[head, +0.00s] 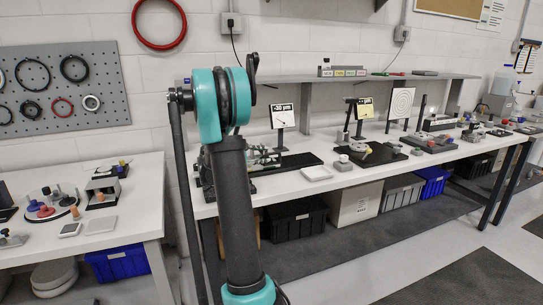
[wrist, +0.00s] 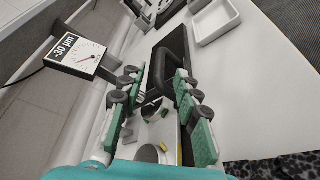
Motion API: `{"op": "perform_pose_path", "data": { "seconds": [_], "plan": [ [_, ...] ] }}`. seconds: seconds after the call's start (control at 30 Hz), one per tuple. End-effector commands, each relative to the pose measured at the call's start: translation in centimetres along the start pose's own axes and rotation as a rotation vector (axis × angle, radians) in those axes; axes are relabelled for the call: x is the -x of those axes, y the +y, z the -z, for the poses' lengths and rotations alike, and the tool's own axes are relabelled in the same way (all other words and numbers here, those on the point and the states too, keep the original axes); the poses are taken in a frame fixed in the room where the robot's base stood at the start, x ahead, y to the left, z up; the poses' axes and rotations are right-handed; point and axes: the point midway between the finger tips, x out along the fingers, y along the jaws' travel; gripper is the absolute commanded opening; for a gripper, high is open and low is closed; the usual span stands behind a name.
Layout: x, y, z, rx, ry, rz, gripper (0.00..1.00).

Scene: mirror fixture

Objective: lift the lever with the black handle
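In the wrist view my gripper (wrist: 158,76) is open, with its two green-padded fingers spread apart. A black arched handle (wrist: 163,66) shows between and just beyond the fingertips, with a visible gap on the left side; contact on the right cannot be told. Below it in the picture, a metal fixture with a round shiny part (wrist: 152,106) shows between the fingers. In the head view my arm hides most of this fixture and my gripper.
A dial sign reading -30 µm (head: 283,116) stands behind the fixture; it also shows in the wrist view (wrist: 76,56). A white square tray (head: 316,173) lies at the bench's front edge. More fixtures (head: 376,153) stand to the right. A shelf (head: 350,79) runs above the bench.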

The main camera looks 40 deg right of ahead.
Motion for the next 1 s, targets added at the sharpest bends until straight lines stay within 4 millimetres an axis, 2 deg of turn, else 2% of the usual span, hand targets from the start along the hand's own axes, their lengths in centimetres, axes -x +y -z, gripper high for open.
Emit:
{"op": "perform_pose_path", "data": {
  "seconds": [0.1, 0.3, 0.7, 0.97, 1.0],
  "plan": [
    [-2.2, 0.0, -0.1, 0.0, -0.002, 0.002, 0.33],
    [-4.3, 0.0, 0.0, 0.0, 0.0, 0.001, 0.33],
    [-4.9, 0.0, 0.0, 0.0, 0.0, 0.0, 0.33],
    [-4.9, 0.0, 0.0, 0.0, 0.001, 0.0, 0.0],
    [-4.9, 0.0, 0.0, 0.0, 0.001, 0.0, 0.0]
  ]
}}
